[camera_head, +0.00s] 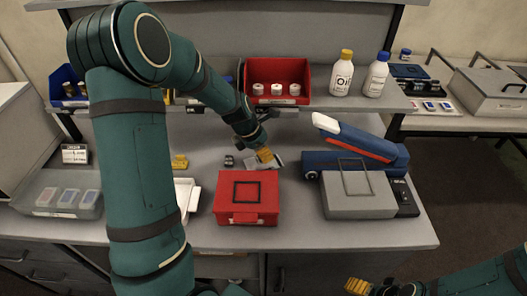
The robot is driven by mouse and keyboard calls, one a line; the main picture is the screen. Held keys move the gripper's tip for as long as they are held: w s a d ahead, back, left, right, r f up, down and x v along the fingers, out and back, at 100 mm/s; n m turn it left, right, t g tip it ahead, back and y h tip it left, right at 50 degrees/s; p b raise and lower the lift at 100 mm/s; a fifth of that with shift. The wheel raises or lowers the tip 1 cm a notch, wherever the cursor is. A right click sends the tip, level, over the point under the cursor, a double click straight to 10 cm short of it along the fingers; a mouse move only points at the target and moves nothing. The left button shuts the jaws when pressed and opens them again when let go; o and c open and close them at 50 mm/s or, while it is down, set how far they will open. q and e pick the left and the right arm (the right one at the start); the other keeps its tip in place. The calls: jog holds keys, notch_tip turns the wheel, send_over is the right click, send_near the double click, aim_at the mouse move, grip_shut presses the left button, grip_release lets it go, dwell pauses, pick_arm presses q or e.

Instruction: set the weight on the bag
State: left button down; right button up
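A small flat greyish packet with a reddish mark, seemingly the bag (276,163), lies on the bench behind the red box. My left gripper (265,155) reaches down over it, its yellow fingertips at or just above the bag and hiding part of it. Whether the fingers are apart or hold something is too small to tell. A small dark object (228,160), possibly the weight, stands left of the bag. A small yellow object (180,161) sits further left. My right gripper (357,287) is low at the bottom edge, away from the bench items; its finger gap is not visible.
A red box (247,198) stands in front of the bag. A blue, white and red device (355,145) and a grey lidded case (357,196) stand to the right. A shelf (310,103) above holds a red bin (278,72) and two white bottles (342,75).

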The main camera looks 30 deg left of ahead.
pick_arm(q)
jog(key=shift+f, duration=0.1)
jog(key=c, duration=0.8)
grip_release()
jog(key=shift+o, duration=0.2)
jog(key=shift+r, duration=0.25)
jog(key=p+v, duration=0.3)
jog(key=v, duration=0.8)
jog(key=shift+r, duration=0.35)
jog(key=shift+s, duration=0.15)
